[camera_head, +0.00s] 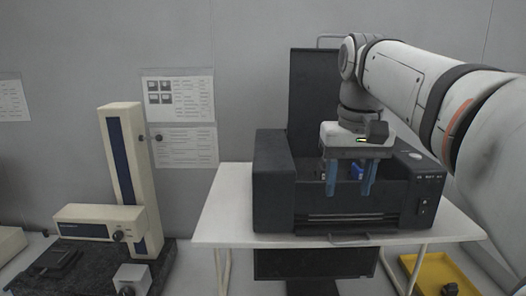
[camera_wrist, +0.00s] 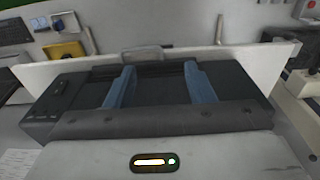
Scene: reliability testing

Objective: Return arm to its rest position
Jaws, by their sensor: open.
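My gripper (camera_head: 350,188) is open, with its two blue fingers pointing down into the black machine (camera_head: 272,185), whose lid (camera_head: 314,95) stands raised behind. The fingers are apart, and I see nothing held between them. A small blue part (camera_head: 357,172) shows inside the machine, between and behind the fingers; whether a finger touches it I cannot tell. My arm reaches in from the right. In the wrist view my gripper (camera_wrist: 158,72) spreads its fingers over the dark machine (camera_wrist: 62,100). The machine's inside is mostly hidden there.
The machine stands on a white table (camera_head: 222,210). To the left is a cream column instrument (camera_head: 133,165) on a dark base. A yellow tray (camera_head: 432,268) lies low at the right. Wall sheets (camera_head: 178,97) hang behind. The table's left part is clear.

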